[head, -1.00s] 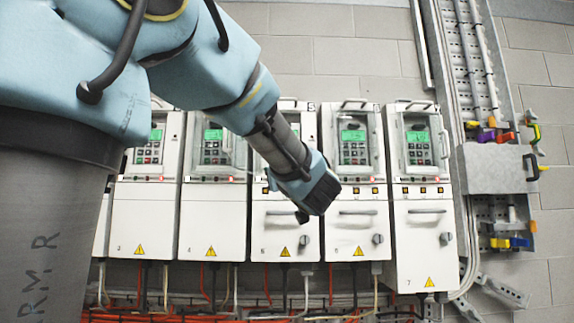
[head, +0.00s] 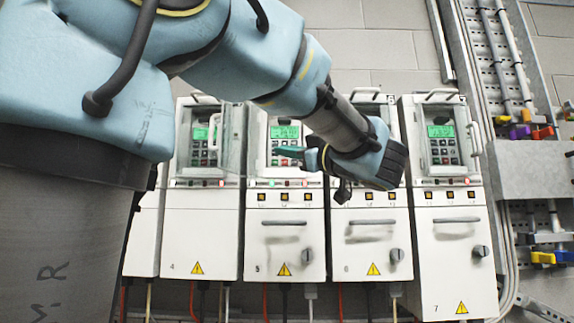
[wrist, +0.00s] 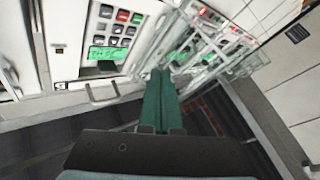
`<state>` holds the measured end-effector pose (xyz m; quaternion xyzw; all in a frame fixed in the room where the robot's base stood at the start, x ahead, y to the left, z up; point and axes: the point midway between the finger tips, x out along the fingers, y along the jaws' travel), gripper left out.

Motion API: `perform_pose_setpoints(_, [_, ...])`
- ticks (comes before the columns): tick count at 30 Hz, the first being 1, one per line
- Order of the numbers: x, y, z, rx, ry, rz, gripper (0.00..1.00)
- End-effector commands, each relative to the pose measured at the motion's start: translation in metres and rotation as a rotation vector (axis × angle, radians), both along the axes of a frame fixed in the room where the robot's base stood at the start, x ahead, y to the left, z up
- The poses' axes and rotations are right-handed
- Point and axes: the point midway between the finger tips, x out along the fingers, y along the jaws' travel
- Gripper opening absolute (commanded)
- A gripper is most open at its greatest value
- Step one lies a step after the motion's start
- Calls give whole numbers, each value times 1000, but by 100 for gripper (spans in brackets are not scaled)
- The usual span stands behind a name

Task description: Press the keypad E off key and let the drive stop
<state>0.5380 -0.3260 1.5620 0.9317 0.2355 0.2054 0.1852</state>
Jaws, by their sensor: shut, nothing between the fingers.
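My gripper (head: 290,152) is shut and empty, its green fingers pointing left across the front of drive 5 (head: 284,245). In the head view the tips overlap the keypad (head: 287,162) of drive 5, below its lit green display (head: 286,132); I cannot tell whether they touch. In the wrist view the closed fingers (wrist: 160,74) lie together. A keypad (wrist: 112,28) with red and grey keys and a green display shows to their upper left, apart from the tips. No letter E is readable. Drive 5 has a green lamp (head: 271,183) lit beside red ones.
A clear cover (head: 232,135) stands out between drives 4 and 5. Drive 6 (head: 370,250) is partly behind my wrist; drive 7 (head: 455,260) stands at the right with its keypad behind a clear cover. A cable rack (head: 490,60) and grey box are further right.

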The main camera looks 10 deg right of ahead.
Motion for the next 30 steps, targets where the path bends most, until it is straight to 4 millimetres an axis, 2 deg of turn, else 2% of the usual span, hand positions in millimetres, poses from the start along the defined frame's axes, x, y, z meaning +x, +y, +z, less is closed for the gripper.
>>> perform_pose_setpoints(5, [1, 0, 0, 0, 1, 0, 0])
perform_pose_setpoints(10, [11, -1, 0, 0, 4, 0, 0])
perform_pose_setpoints(21, [59, -10, 0, -3, 5, -2, 0])
perform_pose_setpoints(30, [84, -16, 0, -1, 1, -2, 0])
